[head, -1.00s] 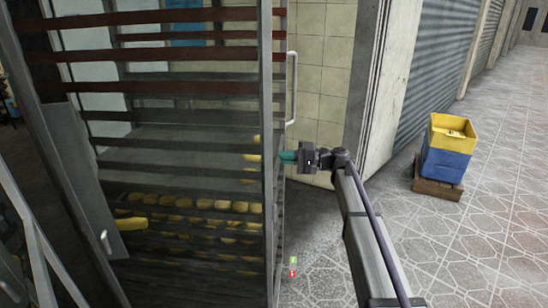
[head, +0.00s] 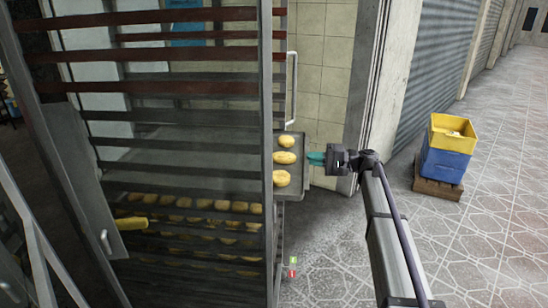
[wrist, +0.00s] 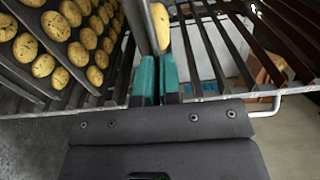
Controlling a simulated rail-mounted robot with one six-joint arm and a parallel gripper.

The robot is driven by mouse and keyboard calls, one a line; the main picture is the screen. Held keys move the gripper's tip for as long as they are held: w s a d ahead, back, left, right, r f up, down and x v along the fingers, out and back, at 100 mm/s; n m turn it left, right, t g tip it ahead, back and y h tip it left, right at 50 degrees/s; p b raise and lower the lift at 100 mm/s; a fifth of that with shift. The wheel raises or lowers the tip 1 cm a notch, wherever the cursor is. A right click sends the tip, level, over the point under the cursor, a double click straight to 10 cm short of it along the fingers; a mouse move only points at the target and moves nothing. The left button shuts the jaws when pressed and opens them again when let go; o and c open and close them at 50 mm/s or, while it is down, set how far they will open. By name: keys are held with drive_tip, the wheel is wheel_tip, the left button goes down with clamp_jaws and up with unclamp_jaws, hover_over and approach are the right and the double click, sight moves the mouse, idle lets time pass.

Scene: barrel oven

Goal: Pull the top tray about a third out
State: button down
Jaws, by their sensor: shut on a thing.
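The top tray (head: 303,182) is a dark grey sheet with several golden loaves (head: 284,157). In the head view its front part sticks out to the right of the rack (head: 267,120), past the front post. The rest of it is behind the rack's bars. My gripper (head: 309,158) has teal fingers, shut on the tray's outer edge. In the wrist view the fingers (wrist: 157,80) are close together on the thin tray edge (wrist: 143,28), seen nearly edge-on, with a loaf (wrist: 160,25) just beside it. The tray looks about level.
Lower trays of loaves (head: 190,219) sit inside the rack, below the held tray. A white vertical handle (head: 291,88) stands behind the tray. A blue and yellow crate stack (head: 447,150) stands on a pallet at right. The tiled floor between is clear.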

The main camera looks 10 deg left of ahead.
drive_tip(key=d, duration=0.8)
drive_tip(key=shift+w+d, duration=0.15)
drive_tip(key=shift+d, duration=0.05)
drive_tip(key=c, duration=1.8)
unclamp_jaws()
drive_tip(key=shift+d, duration=0.2)
drive_tip(key=o, duration=0.6)
drive_tip(key=shift+c, duration=0.2)
drive_tip(key=d, duration=0.8)
drive_tip(key=shift+w, duration=0.1)
